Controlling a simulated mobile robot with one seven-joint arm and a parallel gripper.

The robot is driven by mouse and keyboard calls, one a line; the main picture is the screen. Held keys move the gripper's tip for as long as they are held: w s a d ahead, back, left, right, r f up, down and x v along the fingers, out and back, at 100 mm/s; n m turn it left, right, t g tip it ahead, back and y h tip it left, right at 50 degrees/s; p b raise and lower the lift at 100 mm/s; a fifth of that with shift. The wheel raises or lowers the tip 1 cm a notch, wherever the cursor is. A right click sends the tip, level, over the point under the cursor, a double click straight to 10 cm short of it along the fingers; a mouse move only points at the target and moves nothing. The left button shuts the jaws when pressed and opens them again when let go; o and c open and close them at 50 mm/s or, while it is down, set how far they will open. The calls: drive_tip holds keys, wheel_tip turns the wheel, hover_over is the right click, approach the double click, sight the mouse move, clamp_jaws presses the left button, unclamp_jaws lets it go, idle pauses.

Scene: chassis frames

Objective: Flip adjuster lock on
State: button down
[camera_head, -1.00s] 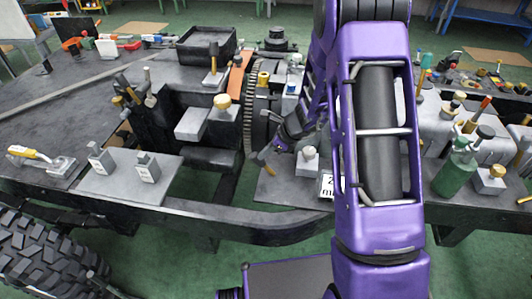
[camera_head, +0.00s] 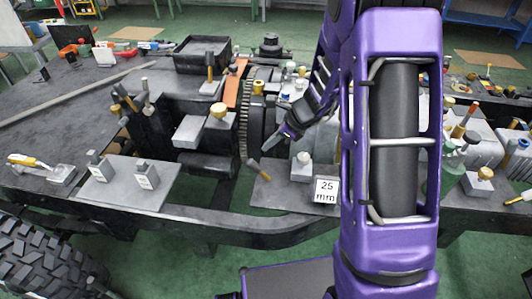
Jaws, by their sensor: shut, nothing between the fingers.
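My gripper (camera_head: 284,136) is at the end of my purple arm, above a grey plate (camera_head: 268,195) in the middle of the chassis. Its dark fingers point down and left and look closed, with nothing seen between them. A small tilted lever (camera_head: 258,169) with a brownish handle stands on the plate, just below and left of the fingertips, with a small gap in the picture. A grey block with a pale round knob (camera_head: 302,166) stands to its right. No part is labelled as the adjuster lock, so I cannot tell for certain which it is.
A "25 mm" sign (camera_head: 326,190) stands at the plate's right. Left are a block with a gold knob (camera_head: 218,113) and a plate with two small labelled blocks (camera_head: 146,175). A black tray (camera_head: 203,54) sits behind. My upper arm hides much of the right side.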

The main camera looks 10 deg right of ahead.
drive_tip(key=r, duration=0.3)
drive_tip(key=shift+s+d+r, duration=0.15)
drive_tip(key=shift+s+r, duration=0.1)
drive_tip(key=shift+s, duration=0.1)
